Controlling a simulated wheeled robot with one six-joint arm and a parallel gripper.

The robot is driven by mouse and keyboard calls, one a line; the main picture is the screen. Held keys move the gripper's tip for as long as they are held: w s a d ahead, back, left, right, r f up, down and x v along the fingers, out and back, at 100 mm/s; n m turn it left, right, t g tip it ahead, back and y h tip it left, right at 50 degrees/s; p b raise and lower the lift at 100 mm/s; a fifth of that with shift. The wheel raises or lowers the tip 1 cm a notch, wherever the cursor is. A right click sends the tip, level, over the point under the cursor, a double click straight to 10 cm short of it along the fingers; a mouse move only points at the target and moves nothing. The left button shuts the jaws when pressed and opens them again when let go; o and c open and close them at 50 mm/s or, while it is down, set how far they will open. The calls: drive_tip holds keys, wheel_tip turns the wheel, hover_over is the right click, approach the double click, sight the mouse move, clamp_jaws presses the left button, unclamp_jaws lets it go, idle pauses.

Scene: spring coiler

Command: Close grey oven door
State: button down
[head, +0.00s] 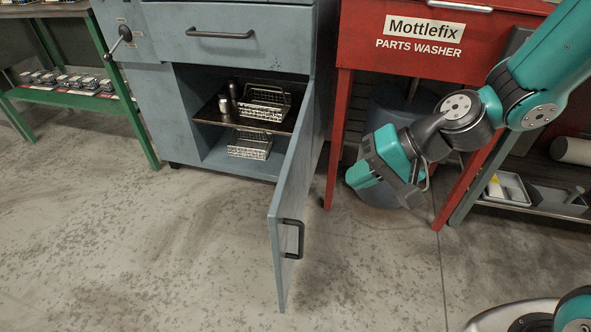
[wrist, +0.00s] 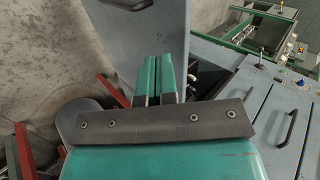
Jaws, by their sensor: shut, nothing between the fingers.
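The grey oven door (head: 298,195) stands wide open, hinged at the right side of the grey oven cabinet (head: 148,98) and swung out towards the camera. Its black handle (head: 292,239) is near the free edge. In the wrist view the door (wrist: 150,38) rises beyond my fingers, with its handle (wrist: 128,4) at the top edge. My gripper (head: 360,178) is to the right of the door, on its outer side, apart from it in the head view. Its teal fingers (wrist: 157,76) are shut together and empty, pointing towards the door.
Inside the oven, a shelf (head: 212,114) and the floor hold wire baskets (head: 263,102). A closed drawer with a handle (head: 220,34) is above. The red parts washer (head: 412,42) stands close to my arm. The concrete floor (head: 150,250) in front is clear.

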drive_tip(key=m+b, duration=0.1)
drive_tip(key=b, duration=0.2)
approach(284, 197)
drive_tip(key=x, duration=0.3)
drive_tip(key=f+x, duration=0.1)
drive_tip(key=x, duration=0.1)
drive_tip(key=shift+s+d+f, duration=0.15)
drive_tip(key=shift+s+f, duration=0.05)
drive_tip(key=shift+s, duration=0.05)
drive_tip(key=shift+w+a+r, duration=0.1)
drive_tip(key=shift+w+a, duration=0.15)
drive_tip(key=shift+a, duration=0.45)
